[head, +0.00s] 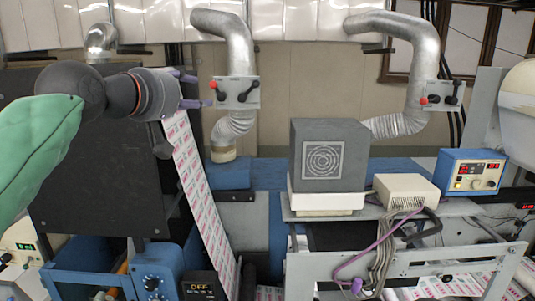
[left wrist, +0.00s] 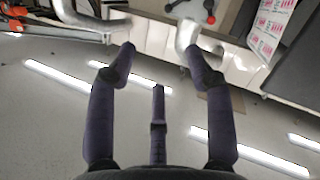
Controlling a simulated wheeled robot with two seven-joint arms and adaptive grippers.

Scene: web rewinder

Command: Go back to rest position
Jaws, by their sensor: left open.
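My left gripper (head: 192,90) is raised at the upper left, in front of the dark panel and pointing right toward the first duct's lever box (head: 237,93). Its purple fingers are spread and nothing is between them. In the left wrist view the left gripper (left wrist: 158,62) also shows open and empty, with three fingers apart. That view looks past the fingers to ducts and bright strip lights. My right gripper is in neither view.
Silver ducts (head: 408,60) hang at the back, one with a second lever box (head: 441,95). A dark panel (head: 85,175) stands below my left arm. A printed web (head: 203,195) runs down beside it. A grey block (head: 328,155) and a blue control box (head: 468,172) stand right.

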